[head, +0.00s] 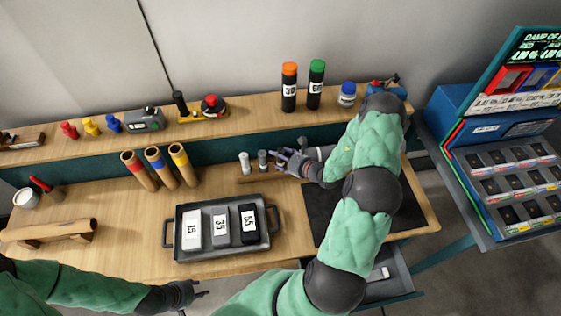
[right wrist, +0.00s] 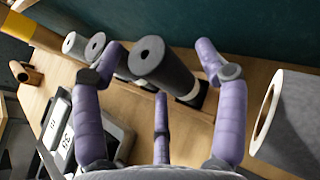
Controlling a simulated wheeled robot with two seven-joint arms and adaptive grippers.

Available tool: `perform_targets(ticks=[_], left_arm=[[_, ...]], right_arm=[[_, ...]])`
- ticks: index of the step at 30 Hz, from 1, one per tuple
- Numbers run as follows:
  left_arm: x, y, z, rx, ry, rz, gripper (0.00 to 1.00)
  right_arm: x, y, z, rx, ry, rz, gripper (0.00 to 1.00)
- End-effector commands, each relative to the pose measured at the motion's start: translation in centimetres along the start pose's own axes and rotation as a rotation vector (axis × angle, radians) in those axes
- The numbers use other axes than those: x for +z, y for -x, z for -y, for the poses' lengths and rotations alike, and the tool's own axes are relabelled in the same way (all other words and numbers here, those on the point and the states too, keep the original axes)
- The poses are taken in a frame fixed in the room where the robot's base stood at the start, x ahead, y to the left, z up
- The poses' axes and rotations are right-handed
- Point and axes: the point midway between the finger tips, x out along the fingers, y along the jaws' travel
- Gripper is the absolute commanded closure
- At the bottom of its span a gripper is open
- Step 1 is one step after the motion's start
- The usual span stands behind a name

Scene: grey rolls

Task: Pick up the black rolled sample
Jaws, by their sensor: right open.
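A dark, near-black roll (right wrist: 163,68) with a hole in its end and a pale band low down stands between the spread purple fingers of my right gripper (right wrist: 160,85) in the right wrist view. The fingers are open around it; I cannot tell whether any finger touches it. In the head view my right gripper (head: 288,162) is at the rear of the bench, beside a white roll (head: 244,163) and a grey roll (head: 262,160), and largely hides the dark roll. My left gripper (head: 184,293) is empty at the bench's front edge, fingers apart.
A dark tray (head: 222,256) holds white, grey and black pieces labelled 15, 35 and 55. Three cardboard tubes (head: 160,168) stand left of the rolls. A raised shelf (head: 240,113) runs behind.

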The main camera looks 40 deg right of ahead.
Motion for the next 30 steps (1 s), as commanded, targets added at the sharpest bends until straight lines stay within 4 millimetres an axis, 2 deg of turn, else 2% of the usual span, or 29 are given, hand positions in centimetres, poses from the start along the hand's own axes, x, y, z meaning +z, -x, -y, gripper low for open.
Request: perform_targets(ticks=[3,10,15,17,30], left_arm=[[0.00,-0.02,0.01,0.000,0.000,0.000,0.60],[0.00,-0.01,0.00,0.000,0.000,0.000,0.60],[0.00,-0.01,0.00,0.000,0.000,0.000,0.60],[0.00,-0.01,0.00,0.000,0.000,0.000,0.60],[0.00,0.05,-0.02,0.000,0.000,0.000,0.60]], right_arm=[[0.00,-0.76,-0.02,0.000,0.000,-0.001,0.27],[0.00,-0.80,0.01,-0.001,0.000,-0.001,0.27],[-0.01,-0.78,0.00,-0.001,-0.001,-0.001,0.75],[-0.01,-0.78,0.00,-0.001,0.000,-0.001,0.89],[0.49,-0.59,0.02,-0.001,0.000,0.000,0.89]])
